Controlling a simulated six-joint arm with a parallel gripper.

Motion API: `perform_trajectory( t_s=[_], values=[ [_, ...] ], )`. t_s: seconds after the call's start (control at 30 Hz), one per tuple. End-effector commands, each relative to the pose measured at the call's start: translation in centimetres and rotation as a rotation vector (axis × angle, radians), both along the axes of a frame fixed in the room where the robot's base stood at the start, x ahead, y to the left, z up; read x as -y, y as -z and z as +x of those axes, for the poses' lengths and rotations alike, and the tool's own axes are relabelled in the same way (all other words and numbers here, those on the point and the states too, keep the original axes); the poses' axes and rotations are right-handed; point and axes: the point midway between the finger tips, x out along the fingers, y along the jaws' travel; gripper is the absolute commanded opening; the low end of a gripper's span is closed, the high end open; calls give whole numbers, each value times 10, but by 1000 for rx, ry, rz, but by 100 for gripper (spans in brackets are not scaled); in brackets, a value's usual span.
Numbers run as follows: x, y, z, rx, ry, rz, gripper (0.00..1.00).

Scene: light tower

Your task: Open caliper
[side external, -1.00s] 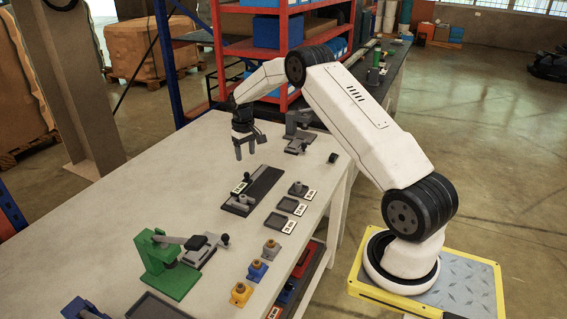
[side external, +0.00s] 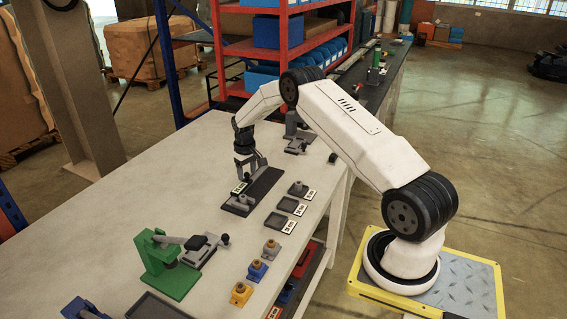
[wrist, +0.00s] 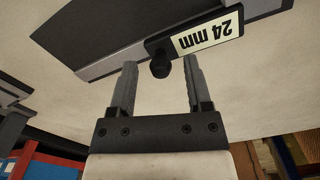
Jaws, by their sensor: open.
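The caliper (side external: 266,183) is a long dark plate lying on the table, with small grey parts at its near end and a white label (side external: 240,187). In the wrist view the label (wrist: 208,37) reads 24 mm, upside down, on a dark piece with a round black knob (wrist: 160,64). My gripper (side external: 247,173) is open and points down over the caliper. In the wrist view the knob appears between the tips of my gripper (wrist: 160,75), with gaps on both sides. I cannot tell whether the fingertips are level with the knob.
Labelled grey trays (side external: 288,205) stand right of the caliper. Blue, yellow and grey blocks (side external: 258,271) and a green clamp fixture (side external: 165,265) are nearer the camera. Another grey fixture (side external: 295,146) stands behind. The table's left side (side external: 140,190) is clear.

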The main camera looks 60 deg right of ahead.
Motion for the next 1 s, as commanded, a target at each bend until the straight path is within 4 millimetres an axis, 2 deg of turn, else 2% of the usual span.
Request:
perform_trajectory(
  t_s=[0.17,0.2,0.37,1.0],
  values=[
    [0,0,0,0,0,0,64],
    [0,0,0,0,0,0,51],
    [0,0,0,0,0,0,0],
    [0,-1,0,-1,0,0,0]
  ],
)
